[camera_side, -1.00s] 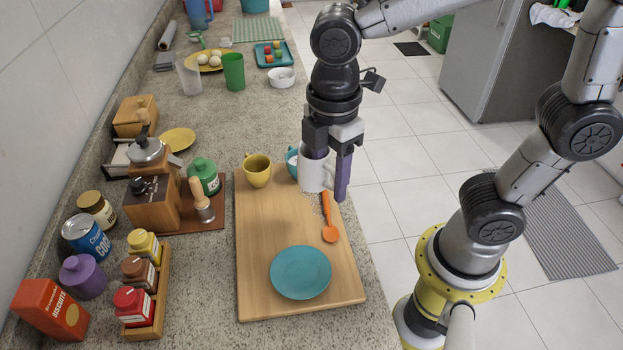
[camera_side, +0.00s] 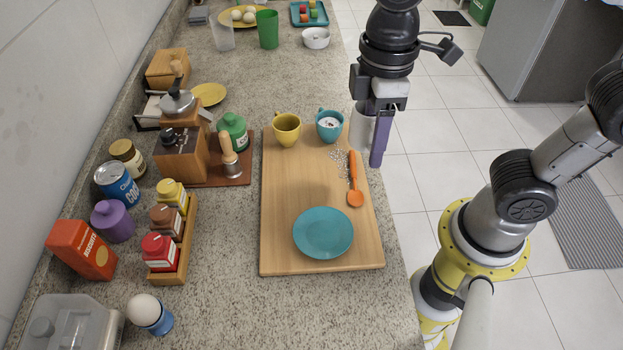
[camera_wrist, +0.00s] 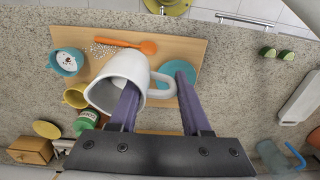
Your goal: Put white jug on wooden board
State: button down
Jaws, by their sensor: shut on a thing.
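The white jug (camera_side: 361,131) is held by my gripper (camera_side: 378,140) at the far right corner of the wooden board (camera_side: 283,220). In the wrist view, the jug (camera_wrist: 104,91) is tilted with its mouth towards the camera. One purple finger of my gripper (camera_wrist: 156,80) reaches into the mouth and the other is outside, past the handle. The board (camera_wrist: 190,48) lies behind the jug in that view. In the side view, the fingers hide part of the jug. I cannot tell its exact height above the counter.
On the board are a teal plate (camera_side: 323,233), an orange spoon (camera_side: 354,185), white grains (camera_side: 340,160), a yellow mug (camera_side: 287,130) and a teal mug (camera_side: 329,126). The board's near left part is bare. A coffee grinder (camera_side: 182,155) and spice jar rack (camera_side: 186,240) stand left.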

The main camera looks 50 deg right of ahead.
jog(key=w+a+f, duration=0.2)
jog(key=w+f, duration=0.1)
jog(key=w+a+f, duration=0.2)
jog(key=w+f, duration=0.1)
jog(key=w, duration=0.1)
jog(key=w+a+f, duration=0.2)
jog(key=w+f, duration=0.1)
jog(key=w, duration=0.1)
jog(key=shift+w+a, duration=0.2)
jog(key=shift+a, duration=0.1)
jog(key=shift+w+a+f, duration=0.1)
jog(key=shift+w+f, duration=0.05)
jog(key=shift+f, duration=0.85)
jog(key=shift+w+a+f, duration=0.1)
jog(key=shift+w+f, duration=0.05)
jog(key=shift+f, duration=0.85)
jog(key=shift+f, duration=0.1)
jog(key=shift+c, duration=1.8)
grip_release()
